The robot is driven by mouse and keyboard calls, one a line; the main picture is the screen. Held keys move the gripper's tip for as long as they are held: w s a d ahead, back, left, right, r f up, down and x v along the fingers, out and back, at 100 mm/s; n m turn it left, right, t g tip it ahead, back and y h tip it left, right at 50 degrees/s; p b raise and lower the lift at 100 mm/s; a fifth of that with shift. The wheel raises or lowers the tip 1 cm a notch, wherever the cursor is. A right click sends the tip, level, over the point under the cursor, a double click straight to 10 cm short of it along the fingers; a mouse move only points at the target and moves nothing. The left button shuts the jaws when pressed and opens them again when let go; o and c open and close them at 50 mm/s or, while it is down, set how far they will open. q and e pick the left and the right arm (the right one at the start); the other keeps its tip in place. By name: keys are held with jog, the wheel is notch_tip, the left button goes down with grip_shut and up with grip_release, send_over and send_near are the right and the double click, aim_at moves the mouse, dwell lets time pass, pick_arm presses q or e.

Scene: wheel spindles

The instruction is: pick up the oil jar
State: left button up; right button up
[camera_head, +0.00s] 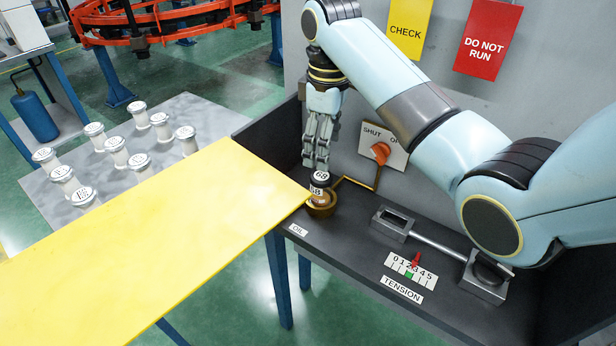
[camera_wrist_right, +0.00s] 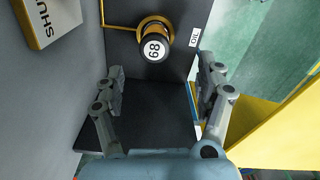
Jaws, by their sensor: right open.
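The oil jar (camera_head: 319,183) is a small dark and white jar with "68" on its round white top. It stands upright in a brass ring holder (camera_head: 322,206) at the left end of the dark bench, near the OIL label (camera_head: 298,230). In the right wrist view the jar (camera_wrist_right: 154,50) shows ahead of the fingers, its top facing the camera. My right gripper (camera_head: 318,165) points down just above the jar. In the right wrist view the gripper (camera_wrist_right: 160,88) is open, with nothing between its fingers. My left gripper is not in view.
A yellow panel (camera_head: 150,240) reaches close to the jar's left side. A brass pipe and a SHUT valve plate (camera_head: 383,145) stand behind it. A tension device (camera_head: 430,245) lies to the right. White spools (camera_head: 116,150) stand on a grey table.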

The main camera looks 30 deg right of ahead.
aim_at(321, 176)
jog(key=f, duration=0.2)
jog(key=shift+w+f, duration=0.2)
jog(key=shift+f, duration=0.1)
notch_tip(321, 176, down, 3)
jog(key=shift+s+r, duration=0.1)
jog(key=shift+r, duration=0.05)
jog(key=f, duration=0.2)
jog(key=w+f, duration=0.1)
jog(key=f, duration=0.2)
jog(key=shift+d+f, duration=0.15)
jog(key=c, duration=0.5)
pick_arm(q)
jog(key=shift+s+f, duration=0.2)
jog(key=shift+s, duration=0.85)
pick_arm(e)
jog(key=c, duration=0.8)
